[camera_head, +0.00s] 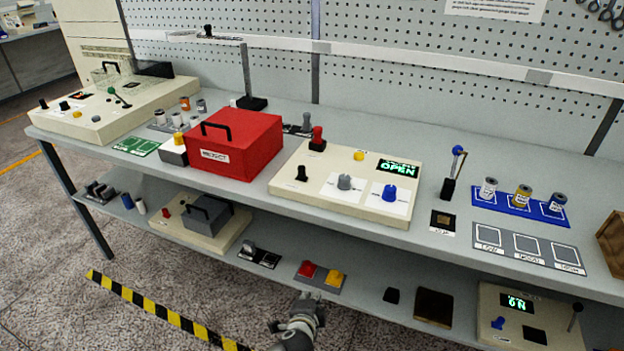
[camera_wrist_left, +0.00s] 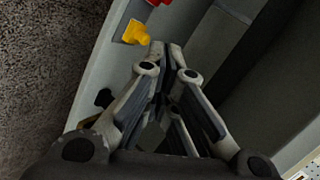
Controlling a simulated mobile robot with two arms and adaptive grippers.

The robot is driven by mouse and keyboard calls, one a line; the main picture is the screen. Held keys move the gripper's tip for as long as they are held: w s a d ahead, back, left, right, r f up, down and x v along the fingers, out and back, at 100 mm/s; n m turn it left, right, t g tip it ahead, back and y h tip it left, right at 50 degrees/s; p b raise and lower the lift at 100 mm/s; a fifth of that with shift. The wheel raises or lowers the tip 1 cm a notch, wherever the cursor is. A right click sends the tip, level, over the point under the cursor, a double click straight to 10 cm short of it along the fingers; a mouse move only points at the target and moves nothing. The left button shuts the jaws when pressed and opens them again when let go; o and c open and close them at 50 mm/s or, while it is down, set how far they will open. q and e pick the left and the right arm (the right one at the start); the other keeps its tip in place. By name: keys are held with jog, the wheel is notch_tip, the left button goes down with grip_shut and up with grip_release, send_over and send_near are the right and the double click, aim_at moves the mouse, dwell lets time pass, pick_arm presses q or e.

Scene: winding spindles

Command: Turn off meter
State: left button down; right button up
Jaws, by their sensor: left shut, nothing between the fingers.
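A cream box (camera_head: 489,329) with a lit green display (camera_head: 516,302) reading "ON" stands on the lower shelf at the right. It carries a blue knob (camera_head: 498,323), a dark square and a black-tipped lever (camera_head: 575,312). No label names it as the meter. My left gripper (camera_head: 310,296) is shut and empty, in front of the lower shelf and well left of that box. Its shut fingertips also show in the left wrist view (camera_wrist_left: 168,46), close to a yellow piece (camera_wrist_left: 136,33). My right gripper is out of view.
On the lower shelf, a grey plate holds a red and a yellow piece (camera_head: 335,277), just behind my left gripper. A black block (camera_head: 392,295) and a dark square (camera_head: 433,306) lie between it and the "ON" box. Above is the tabletop with a red box (camera_head: 250,140) and a cream panel (camera_head: 290,210) whose display reads "OPEN".

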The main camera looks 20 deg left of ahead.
pick_arm(q)
jog(key=w+r+m+t+y, duration=0.1)
jog(key=w+r+t, duration=0.3)
jog(key=r, duration=0.9)
jog(key=t+y, duration=0.2)
send_near(312, 188)
jog(key=s+d+r, duration=0.2)
jog(key=d+r, duration=0.2)
jog(key=shift+a+f, duration=0.15)
jog(key=shift+f, duration=0.05)
jog(key=p+x, duration=0.1)
jog(key=x, duration=0.9)
jog(key=shift+w+a+p, duration=0.25)
jog(key=shift+w+a, duration=0.05)
jog(key=shift+a, duration=0.3)
jog(key=shift+w+a+p, duration=0.25)
jog(key=shift+w+a, duration=0.05)
jog(key=shift+a, duration=0.25)
jog(key=shift+w+a+f, duration=0.15)
jog(key=shift+w+a, duration=0.15)
jog(key=shift+a, duration=0.35)
